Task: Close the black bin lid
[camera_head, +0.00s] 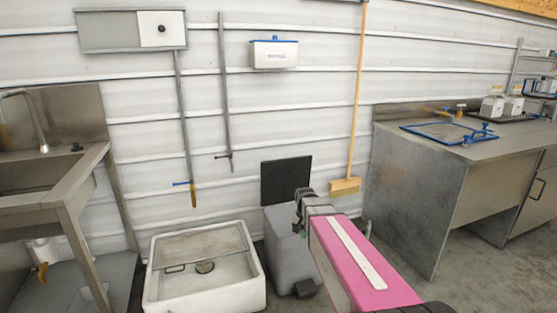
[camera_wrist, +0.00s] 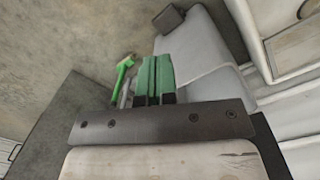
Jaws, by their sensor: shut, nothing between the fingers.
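The grey bin (camera_head: 284,248) stands on the floor against the wall, with its pedal at the front. Its black lid (camera_head: 286,179) is open and stands about upright at the back. My gripper (camera_head: 301,207) is over the bin's right side, in front of the lid's lower right part. In the head view I cannot tell whether it touches the lid. In the wrist view the green fingers of my gripper (camera_wrist: 154,67) are together and empty, with the grey bin (camera_wrist: 198,48) beyond them. A dark strip (camera_wrist: 271,146) beside the gripper may be the lid; most of it is hidden.
A white floor basin (camera_head: 205,291) stands just left of the bin. A broom (camera_head: 345,186) hangs on the wall to the right, and a metal workbench (camera_head: 408,200) stands beyond it. A metal sink (camera_head: 60,195) is at the far left. A green-handled tool (camera_wrist: 124,68) shows in the wrist view.

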